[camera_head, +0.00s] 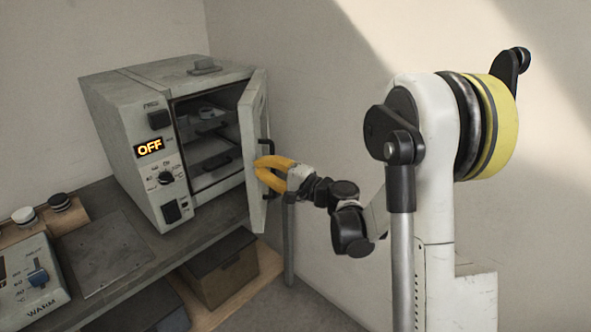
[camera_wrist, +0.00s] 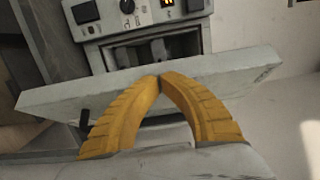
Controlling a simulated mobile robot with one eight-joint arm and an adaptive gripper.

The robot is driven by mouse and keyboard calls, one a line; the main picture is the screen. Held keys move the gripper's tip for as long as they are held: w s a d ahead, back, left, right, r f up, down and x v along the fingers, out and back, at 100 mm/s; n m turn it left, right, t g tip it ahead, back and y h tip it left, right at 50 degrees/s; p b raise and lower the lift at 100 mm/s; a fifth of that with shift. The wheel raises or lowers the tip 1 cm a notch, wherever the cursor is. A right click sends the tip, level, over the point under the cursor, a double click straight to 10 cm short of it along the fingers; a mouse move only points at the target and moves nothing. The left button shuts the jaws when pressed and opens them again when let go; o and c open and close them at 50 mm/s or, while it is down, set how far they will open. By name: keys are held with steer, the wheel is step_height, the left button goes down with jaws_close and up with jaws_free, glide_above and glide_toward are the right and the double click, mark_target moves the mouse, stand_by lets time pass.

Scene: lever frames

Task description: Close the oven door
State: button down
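The grey oven (camera_head: 150,150) stands on a bench at the left in the head view, its display reading OFF. Its door (camera_head: 252,125) is hinged at the right and stands wide open, showing the shelves inside. A dark handle (camera_head: 265,147) is on the door's outer face. My yellow gripper (camera_head: 259,171) is at that outer face, by the handle. In the wrist view the fingertips of my gripper (camera_wrist: 161,81) meet in front of the door (camera_wrist: 60,98). A dark handle end (camera_wrist: 84,118) shows beside the left finger; whether the fingers enclose the handle is hidden.
A flat metal plate (camera_head: 104,252) and a control box (camera_head: 38,285) marked WARM are on the bench at the left. A brown box (camera_head: 220,268) sits on a lower shelf. A wall rises behind the door and arm.

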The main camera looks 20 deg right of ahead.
steer(key=w+a+m+t+h, duration=0.1)
steer(key=w+a+h, duration=0.1)
steer(key=w+a, duration=1.1)
steer(key=shift+a+m+b, duration=0.3)
steer(key=shift+a, duration=1.8)
steer(key=shift+s+a, duration=0.1)
